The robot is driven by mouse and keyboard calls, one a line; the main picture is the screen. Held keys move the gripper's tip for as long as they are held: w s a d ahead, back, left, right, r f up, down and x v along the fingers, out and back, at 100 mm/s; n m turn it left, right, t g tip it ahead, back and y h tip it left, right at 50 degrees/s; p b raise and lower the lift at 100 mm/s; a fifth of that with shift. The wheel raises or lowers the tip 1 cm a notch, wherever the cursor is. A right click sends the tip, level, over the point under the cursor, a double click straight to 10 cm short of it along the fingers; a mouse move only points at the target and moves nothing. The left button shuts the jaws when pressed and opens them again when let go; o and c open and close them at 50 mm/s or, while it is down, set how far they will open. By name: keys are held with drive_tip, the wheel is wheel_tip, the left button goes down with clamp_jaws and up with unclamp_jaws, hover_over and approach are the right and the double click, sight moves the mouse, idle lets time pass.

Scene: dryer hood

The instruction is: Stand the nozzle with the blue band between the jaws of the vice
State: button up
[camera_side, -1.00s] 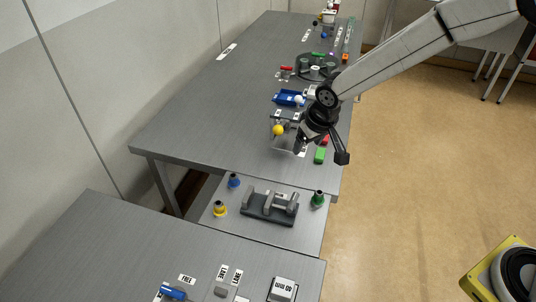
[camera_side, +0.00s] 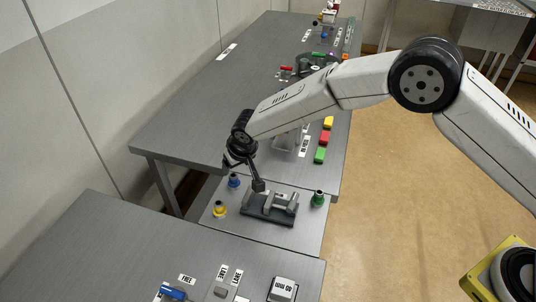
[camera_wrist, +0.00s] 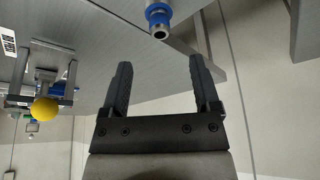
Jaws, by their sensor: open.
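The nozzle with the blue band (camera_side: 233,181) stands on the lower shelf, left of and behind the vice. In the wrist view the blue-banded nozzle (camera_wrist: 158,14) shows at the top edge, partly cut off, beyond my fingertips and apart from them. The vice (camera_side: 268,210) sits on the same shelf with a gap between its jaws; part of it is behind a black part of my arm. My gripper (camera_side: 230,160) is just above the blue-banded nozzle. In the wrist view my gripper (camera_wrist: 160,64) is open, with nothing between its fingers.
A yellow-banded nozzle (camera_side: 219,210) stands left of the vice, and a green-banded nozzle (camera_side: 318,199) stands right of it. The grey table (camera_side: 190,110) rises behind the shelf, its edge close to my gripper. In the wrist view a yellow ball (camera_wrist: 45,110) sits at a fixture.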

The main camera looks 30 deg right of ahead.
sight(234, 175)
drive_tip(key=shift+x, duration=1.3)
drive_tip(key=shift+f, duration=0.15)
drive_tip(key=shift+x, duration=2.4)
clamp_jaws()
